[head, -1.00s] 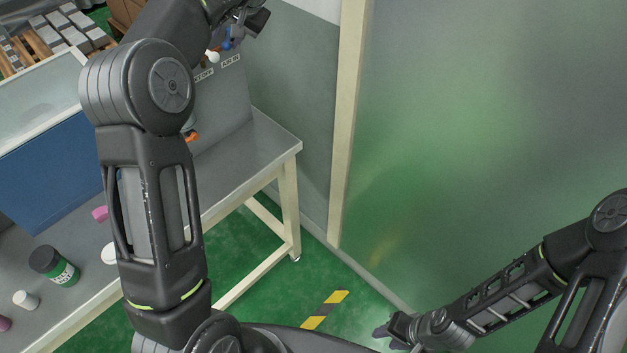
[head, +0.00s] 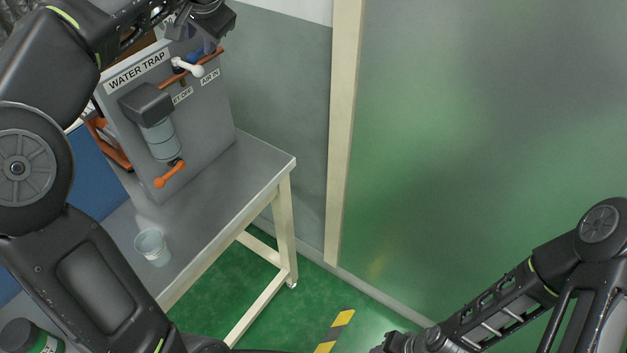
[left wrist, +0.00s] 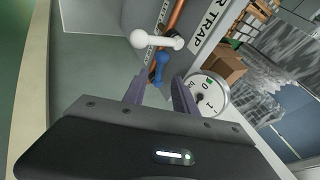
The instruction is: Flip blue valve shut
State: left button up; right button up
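The blue valve handle (head: 197,55) is on the copper pipe near the top of the grey panel, partly hidden by my left gripper. In the left wrist view the blue handle (left wrist: 158,68) shows just beyond and between the two fingertips. My left gripper (head: 208,46) is open; its fingers (left wrist: 157,88) stand apart, with a gap between them, and I cannot tell whether either touches the handle. A white valve handle (head: 188,68) sits right beside the blue one. My right gripper (head: 388,344) is low at the bottom edge, far from the panel.
A water trap (head: 160,135) with an orange handle (head: 168,175) is below the valves. A gauge (left wrist: 206,92) is close to the right finger in the left wrist view. A clear cup (head: 152,247) stands on the bench (head: 245,170). A frosted wall is at right.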

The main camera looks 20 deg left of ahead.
pick_arm(q)
jog(key=d+f+h, duration=0.2)
jog(key=d+f, duration=0.5)
jog(key=f, duration=0.4)
jog(key=d+f+m+g+h, duration=0.1)
jog(key=d+f+h, duration=0.1)
jog(key=d+f, duration=0.6)
jog(key=d+f+g+h, duration=0.1)
jog(key=d+f+h, duration=0.2)
jog(key=d+f, duration=0.4)
notch_tip(320, 180, down, 8)
jog(key=shift+d+f+m, duration=0.1)
jog(key=shift+d+m, duration=0.15)
jog(key=shift+m, duration=0.15)
pick_arm(e)
jog(key=shift+a+f, duration=0.1)
jog(key=shift+f, duration=0.15)
jog(key=shift+c, duration=0.4)
